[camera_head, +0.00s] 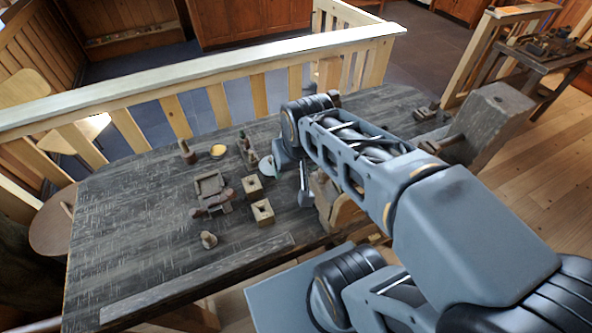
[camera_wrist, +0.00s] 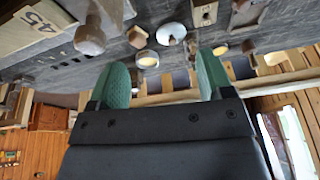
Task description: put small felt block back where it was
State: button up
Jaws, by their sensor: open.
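My gripper (camera_wrist: 163,68) is open, with its two green fingers spread and nothing between them. In the head view my arm reaches over the dark wooden table (camera_head: 130,215), and its end hangs above the right half, partly hidden by my own arm links. I cannot tell for certain which thing is the small felt block. Two small square wooden blocks with dark holes, a nearer one (camera_head: 262,212) and a farther one (camera_head: 253,187), stand left of my gripper. No piece touches the fingers.
A wooden tray-like piece (camera_head: 210,187) and a small knob (camera_head: 208,240) lie to the left. A yellowish round dish (camera_head: 218,151) is farther back. A large wooden block (camera_head: 489,120) stands at the right. A railing (camera_head: 210,78) runs behind; the table's left part is clear.

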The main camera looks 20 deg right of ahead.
jog(key=shift+s+a+f+n, duration=0.1)
jog(key=shift+s+a+n, duration=0.05)
jog(key=shift+s+n, duration=0.3)
jog(key=shift+s+a+f+n, duration=0.1)
jog(key=shift+s+a+n, duration=0.05)
jog(key=shift+s+n, duration=0.25)
dwell(0.8)
